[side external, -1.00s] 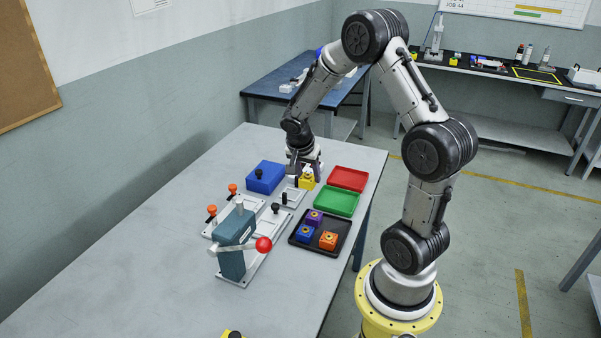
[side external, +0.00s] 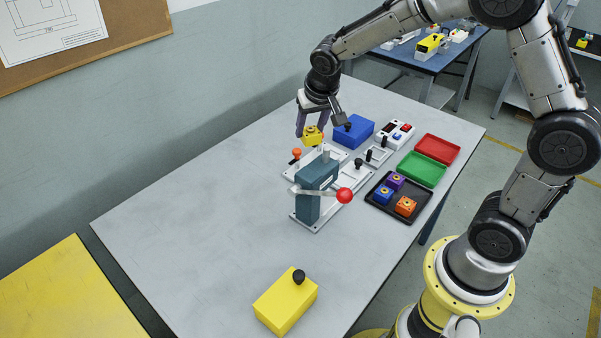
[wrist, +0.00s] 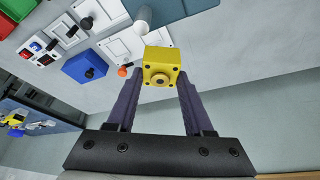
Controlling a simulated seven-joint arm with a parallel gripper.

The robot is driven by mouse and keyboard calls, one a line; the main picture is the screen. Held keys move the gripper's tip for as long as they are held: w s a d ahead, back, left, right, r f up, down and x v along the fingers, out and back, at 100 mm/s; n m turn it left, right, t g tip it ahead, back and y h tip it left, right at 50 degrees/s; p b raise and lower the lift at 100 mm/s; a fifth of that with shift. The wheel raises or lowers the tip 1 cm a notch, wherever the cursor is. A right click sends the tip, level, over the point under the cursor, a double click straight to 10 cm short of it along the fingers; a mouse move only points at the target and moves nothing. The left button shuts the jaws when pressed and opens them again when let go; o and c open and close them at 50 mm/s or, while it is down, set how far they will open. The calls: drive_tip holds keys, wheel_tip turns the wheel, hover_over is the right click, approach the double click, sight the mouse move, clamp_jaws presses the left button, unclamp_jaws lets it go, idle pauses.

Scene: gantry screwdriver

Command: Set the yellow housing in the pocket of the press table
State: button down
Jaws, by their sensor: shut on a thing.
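My gripper (side external: 313,126) is shut on the yellow housing (side external: 312,136), a small block with a round boss. In the wrist view the housing (wrist: 157,57) sits between the two dark fingertips, its boss and corner holes facing the camera. The teal press (side external: 317,188), with a red-ball lever (side external: 345,196), stands in front.
A blue box (side external: 354,133) with a black knob stands to the right, beside a switch box (side external: 395,134). A black tray (side external: 378,208) holds purple, blue and orange housings. Green (side external: 422,169) and red (side external: 438,149) trays lie behind it. The table's left side is clear.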

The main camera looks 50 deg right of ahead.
drive_tip(key=w+a+r+n, duration=0.2)
drive_tip(key=a+r, duration=0.3)
drive_tip(key=r, duration=0.1)
drive_tip(key=s+d+n+y, duration=0.2)
drive_tip(key=s+d+n, duration=0.35)
drive_tip(key=d, duration=0.95)
drive_tip(key=shift+m+t, duration=0.4)
drive_tip(key=shift+m, duration=0.45)
drive_tip(key=shift+s+f, duration=0.2)
drive_tip(key=shift+f, duration=3.5)
drive_tip(key=shift+s+f, duration=0.25)
drive_tip(key=shift+f, duration=3.45)
drive_tip(key=shift+s+f, duration=0.2)
drive_tip(key=shift+f, duration=3.5)
drive_tip(key=shift+f, duration=0.7)
unclamp_jaws()
